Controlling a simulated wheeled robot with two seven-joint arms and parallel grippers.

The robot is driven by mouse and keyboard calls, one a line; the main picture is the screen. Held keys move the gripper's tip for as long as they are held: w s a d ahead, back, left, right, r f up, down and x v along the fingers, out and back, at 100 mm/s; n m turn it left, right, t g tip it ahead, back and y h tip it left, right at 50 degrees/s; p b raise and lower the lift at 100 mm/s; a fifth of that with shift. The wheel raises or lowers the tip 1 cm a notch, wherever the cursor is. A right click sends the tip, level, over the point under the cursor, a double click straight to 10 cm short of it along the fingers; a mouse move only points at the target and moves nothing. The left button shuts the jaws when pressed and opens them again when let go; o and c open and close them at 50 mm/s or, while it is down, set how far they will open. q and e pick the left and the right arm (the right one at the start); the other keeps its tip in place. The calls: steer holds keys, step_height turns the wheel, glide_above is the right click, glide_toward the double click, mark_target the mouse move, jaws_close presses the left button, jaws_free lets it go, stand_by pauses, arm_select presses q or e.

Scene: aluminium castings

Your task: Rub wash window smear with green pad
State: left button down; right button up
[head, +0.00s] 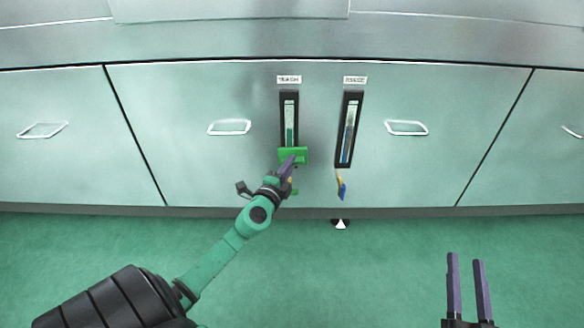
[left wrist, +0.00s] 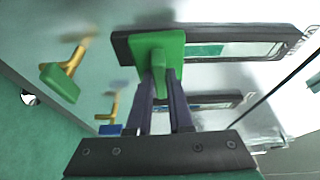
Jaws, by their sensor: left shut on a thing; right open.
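The green pad (head: 293,154) is at the lower end of the left upright window (head: 289,110), in front of its dark frame. My left gripper (head: 288,166) is shut on the pad's handle. In the left wrist view the pad (left wrist: 146,46) covers one end of the window (left wrist: 240,49), and the fingers (left wrist: 160,78) close on its grip. I cannot tell whether the pad touches the glass. Green shows in the window's lower part; I cannot make out a smear. My right gripper (head: 465,259) is open and empty at the lower right, away from the panel.
A second window (head: 349,130) with blue in it stands to the right. A yellow tap with a blue handle (head: 342,190) hangs below it. A green-handled tap (left wrist: 60,83) is near my left gripper. Drawer-like handles (head: 229,127) flank the windows.

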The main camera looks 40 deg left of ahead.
mark_target(281, 160)
arm_select(q)
steer(key=a, duration=0.1)
steer(key=s+a, duration=0.1)
steer(key=b, duration=0.1)
steer(key=shift+s+a+r, duration=0.15)
steer(key=shift+s+a, duration=0.1)
steer(key=shift+a, duration=0.15)
steer(key=s+d, duration=0.3)
steer(key=s, duration=0.1)
steer(key=shift+s+d, duration=0.4)
steer(key=shift+s+d, duration=0.95)
steer(key=shift+s, duration=0.2)
